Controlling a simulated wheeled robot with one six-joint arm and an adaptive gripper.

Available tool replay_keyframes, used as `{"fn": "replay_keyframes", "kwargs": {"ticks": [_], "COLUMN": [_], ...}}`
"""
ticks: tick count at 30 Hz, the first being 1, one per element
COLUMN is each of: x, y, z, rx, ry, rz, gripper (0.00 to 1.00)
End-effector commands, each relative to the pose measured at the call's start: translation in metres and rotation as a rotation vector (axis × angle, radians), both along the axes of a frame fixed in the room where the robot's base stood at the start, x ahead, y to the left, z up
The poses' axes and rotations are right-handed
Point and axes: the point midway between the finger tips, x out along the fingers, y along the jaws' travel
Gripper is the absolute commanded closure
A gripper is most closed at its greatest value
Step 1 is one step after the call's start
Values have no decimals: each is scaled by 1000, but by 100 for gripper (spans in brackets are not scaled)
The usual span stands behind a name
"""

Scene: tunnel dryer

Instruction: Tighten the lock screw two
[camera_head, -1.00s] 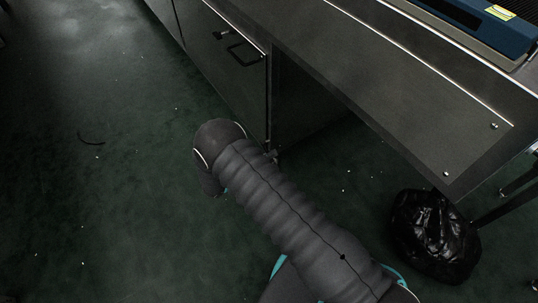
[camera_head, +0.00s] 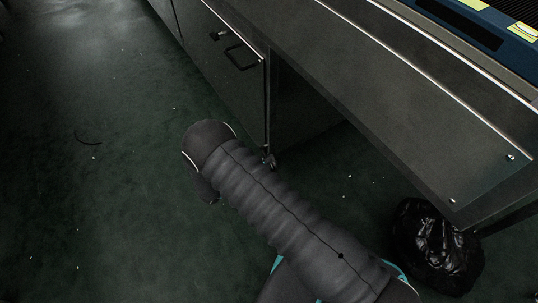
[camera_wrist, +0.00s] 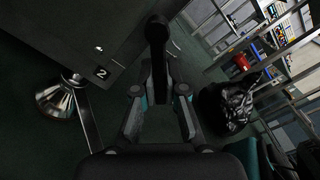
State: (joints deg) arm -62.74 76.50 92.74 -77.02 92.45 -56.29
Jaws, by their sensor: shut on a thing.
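In the wrist view my gripper (camera_wrist: 159,75) is shut on a black round-headed piece (camera_wrist: 158,30). This piece stands out ahead between the fingers, close to the edge of a dark panel. I cannot tell for sure whether it is the handle of lock screw two or where it joins the machine. A white label "2" (camera_wrist: 102,72) is on the panel just left of it. A small bright fitting (camera_wrist: 98,49) sits above the label. In the head view my arm hides the gripper.
A shiny metal foot (camera_wrist: 54,98) stands left of the gripper. A black bag (camera_head: 435,246) lies on the floor at right and also shows in the wrist view (camera_wrist: 228,105). A metal table (camera_head: 400,90) and a cabinet (camera_head: 228,65) with a handle border open green floor at left.

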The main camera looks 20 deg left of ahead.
Motion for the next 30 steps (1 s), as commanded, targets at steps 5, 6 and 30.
{"fn": "replay_keyframes", "kwargs": {"ticks": [5, 6, 30], "x": [1, 1, -54], "y": [0, 0, 48], "z": [0, 0, -1], "rx": [0, 0, 1], "ry": [1, 1, -1], "rz": [1, 1, 4], "gripper": [100, 79, 77]}}
